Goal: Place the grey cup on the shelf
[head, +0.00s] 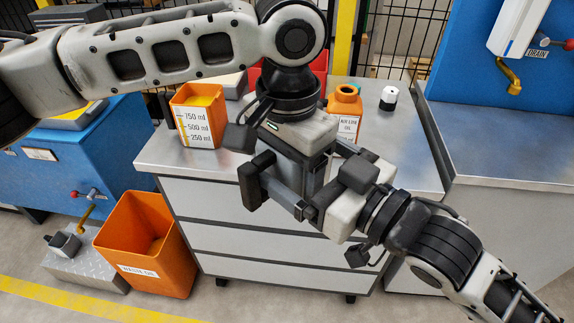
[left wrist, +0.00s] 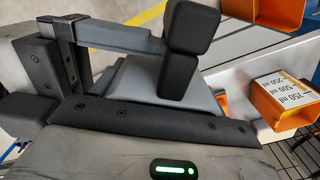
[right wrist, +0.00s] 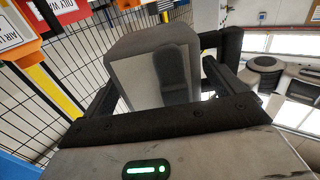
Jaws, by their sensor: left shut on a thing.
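The grey cup (head: 312,174) is a block-like grey shape between my two grippers in front of the cart, partly hidden by them. My left gripper (head: 297,183) points down and is shut on it; it shows grey in the left wrist view (left wrist: 135,85). My right gripper (head: 292,182) comes in from the lower right. In the right wrist view the cup (right wrist: 135,75) lies between its spread fingers, with a gap at the right finger. I cannot pick out a shelf with certainty.
A metal-topped drawer cart (head: 228,165) carries an orange measuring container (head: 199,130), an orange bottle (head: 346,105) and a small white-and-black item (head: 389,98). An orange waste bin (head: 140,245) stands on the floor at left. A steel bench (head: 500,145) is at right.

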